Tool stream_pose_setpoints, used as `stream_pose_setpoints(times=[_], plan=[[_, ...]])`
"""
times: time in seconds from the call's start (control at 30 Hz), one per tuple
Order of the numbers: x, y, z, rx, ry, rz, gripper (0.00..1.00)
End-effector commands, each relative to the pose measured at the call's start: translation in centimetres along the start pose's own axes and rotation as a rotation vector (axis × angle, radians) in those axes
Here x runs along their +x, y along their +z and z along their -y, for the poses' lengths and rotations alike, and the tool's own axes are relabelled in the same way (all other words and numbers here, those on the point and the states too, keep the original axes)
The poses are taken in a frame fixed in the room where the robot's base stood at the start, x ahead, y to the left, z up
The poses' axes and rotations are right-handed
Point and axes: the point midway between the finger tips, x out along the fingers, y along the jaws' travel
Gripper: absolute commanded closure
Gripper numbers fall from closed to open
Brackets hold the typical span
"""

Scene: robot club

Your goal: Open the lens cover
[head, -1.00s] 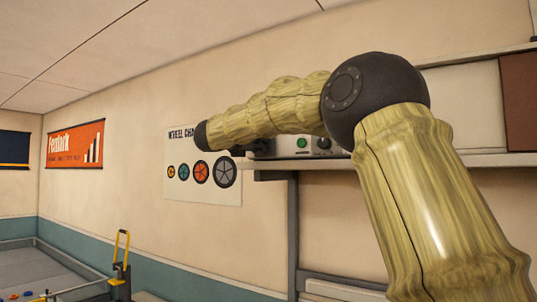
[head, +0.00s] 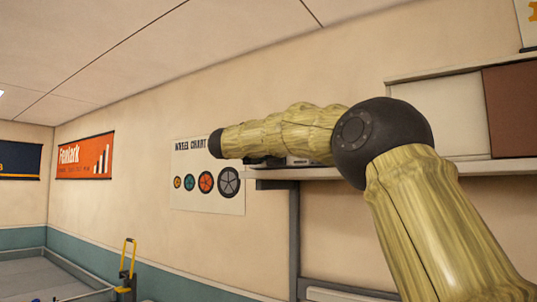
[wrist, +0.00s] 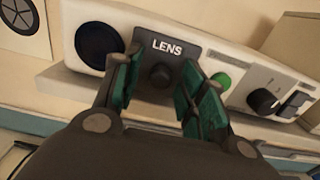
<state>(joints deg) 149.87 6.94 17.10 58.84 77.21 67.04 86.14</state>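A dark cover plate marked LENS (wrist: 181,52) sits on the front of a pale box-shaped device (wrist: 238,68) in the wrist view. A round dark knob (wrist: 160,76) stands out from the plate below the lettering. My gripper (wrist: 162,72) is open, with one teal-padded finger on either side of the knob. I cannot tell whether either finger touches it. In the head view my arm hides most of the device, and only a small part (head: 299,162) shows under the forearm. My gripper cannot be made out there.
The device has a dark round disc (wrist: 98,45) at left, a green button (wrist: 221,81) and a black dial (wrist: 263,101) at right. It stands on a wall shelf (head: 480,170). A wheel chart poster (head: 205,207) hangs to the left.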

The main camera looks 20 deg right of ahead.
Motion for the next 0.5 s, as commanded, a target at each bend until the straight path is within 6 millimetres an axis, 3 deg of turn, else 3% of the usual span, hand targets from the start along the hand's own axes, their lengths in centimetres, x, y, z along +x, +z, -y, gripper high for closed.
stream_pose_setpoints(times=[0.3, 0.5], plan=[[-0.1, 0.1, 0.0, 0.001, 0.000, 0.001, 0.57], [-2.3, 0.1, -0.3, 0.000, 0.005, 0.001, 0.57]])
